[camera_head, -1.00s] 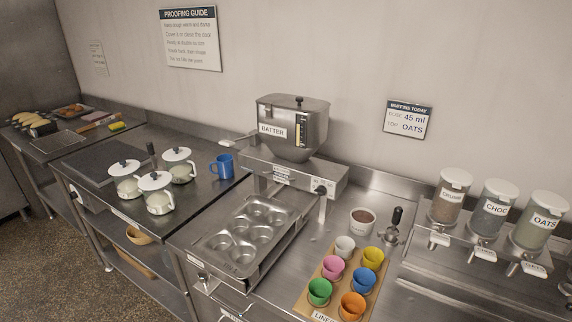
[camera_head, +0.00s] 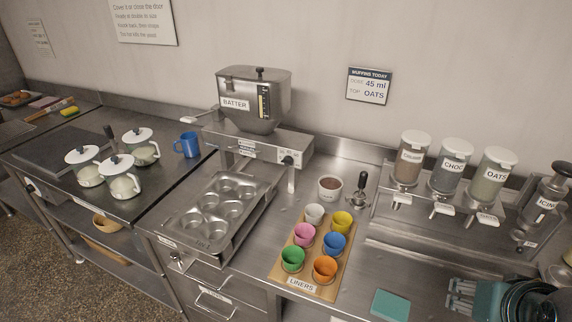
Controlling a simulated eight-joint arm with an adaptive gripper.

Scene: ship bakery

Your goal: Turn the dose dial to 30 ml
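The batter dispenser (camera_head: 254,98) stands on a steel frame at the back of the counter, with a "BATTER" label and a level gauge on its front. The dose dial is a small dark knob (camera_head: 288,160) at the right end of the frame's front panel (camera_head: 262,147). Its setting is too small to read. A muffin tin (camera_head: 214,205) with several empty cups lies in front of and below the dispenser.
A wall sign (camera_head: 369,86) reads "MUFFINS TODAY", 45 ml, top OATS. Coloured liners stand on a wooden board (camera_head: 283,276). Topping dispensers (camera_head: 447,172) stand at right, pots (camera_head: 124,184) and a blue mug (camera_head: 188,144) at left. A teal cloth (camera_head: 390,305) lies at the front.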

